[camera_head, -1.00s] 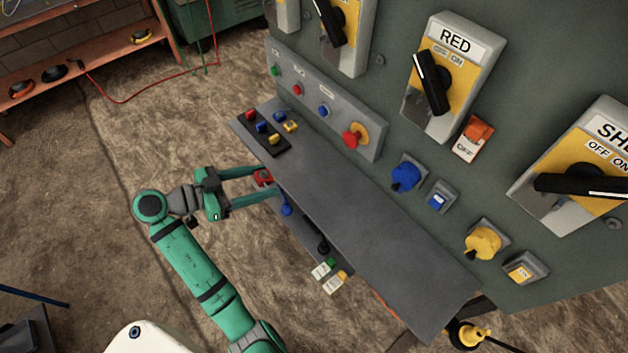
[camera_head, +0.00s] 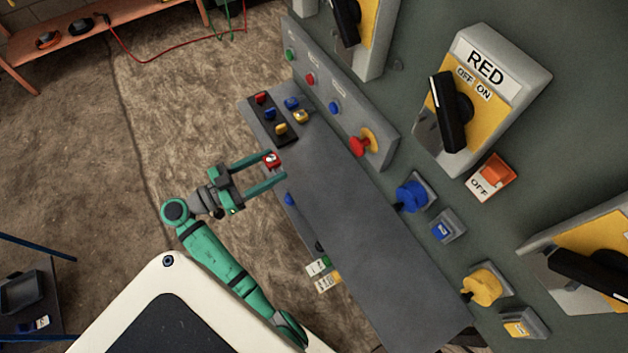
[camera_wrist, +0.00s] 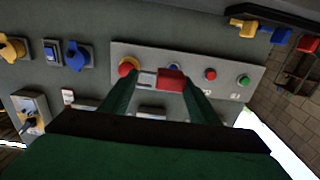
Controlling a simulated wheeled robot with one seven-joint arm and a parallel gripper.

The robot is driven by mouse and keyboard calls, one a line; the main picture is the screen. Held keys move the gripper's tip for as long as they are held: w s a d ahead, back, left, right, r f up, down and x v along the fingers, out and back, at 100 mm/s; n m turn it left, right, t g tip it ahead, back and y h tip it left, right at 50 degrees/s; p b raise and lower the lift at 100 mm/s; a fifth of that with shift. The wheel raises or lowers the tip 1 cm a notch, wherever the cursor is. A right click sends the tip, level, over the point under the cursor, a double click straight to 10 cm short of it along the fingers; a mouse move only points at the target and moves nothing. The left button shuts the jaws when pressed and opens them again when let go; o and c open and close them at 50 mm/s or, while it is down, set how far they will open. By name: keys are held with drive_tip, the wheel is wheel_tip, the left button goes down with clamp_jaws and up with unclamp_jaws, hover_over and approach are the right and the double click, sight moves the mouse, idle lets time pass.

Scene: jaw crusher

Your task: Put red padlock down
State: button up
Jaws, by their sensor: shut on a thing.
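The red padlock (camera_head: 271,160) is held between the green fingertips of my gripper (camera_head: 274,170), at the left edge of the grey shelf (camera_head: 345,220) in the head view. It also shows in the wrist view as a red body (camera_wrist: 171,79) with its metal shackle to the left, between the two fingers. My gripper is shut on it. I cannot tell whether the padlock touches the shelf or is just above it.
A black tray (camera_head: 267,128) with several red, blue and yellow padlocks lies at the shelf's far end. The shelf's middle is clear.

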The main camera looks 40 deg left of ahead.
drive_tip(key=w+d+f, duration=0.3)
drive_tip(key=w+d, duration=0.1)
drive_tip(key=d, duration=0.1)
hover_over(311, 189)
drive_tip(key=s, duration=0.1)
drive_tip(key=f, duration=0.2)
drive_tip(key=a+f, duration=0.1)
drive_tip(key=f, duration=0.1)
drive_tip(key=shift+f, duration=0.1)
drive_tip(key=shift+w+d+f, duration=0.25)
drive_tip(key=shift+d+f, duration=0.1)
drive_tip(key=shift+f, duration=0.05)
drive_tip(key=shift+w+d+f, duration=0.1)
drive_tip(key=shift+f, duration=0.85)
drive_tip(key=shift+w+d+f, duration=0.1)
drive_tip(key=shift+f, duration=0.8)
drive_tip(key=shift+f, duration=0.2)
drive_tip(key=o, duration=1.2)
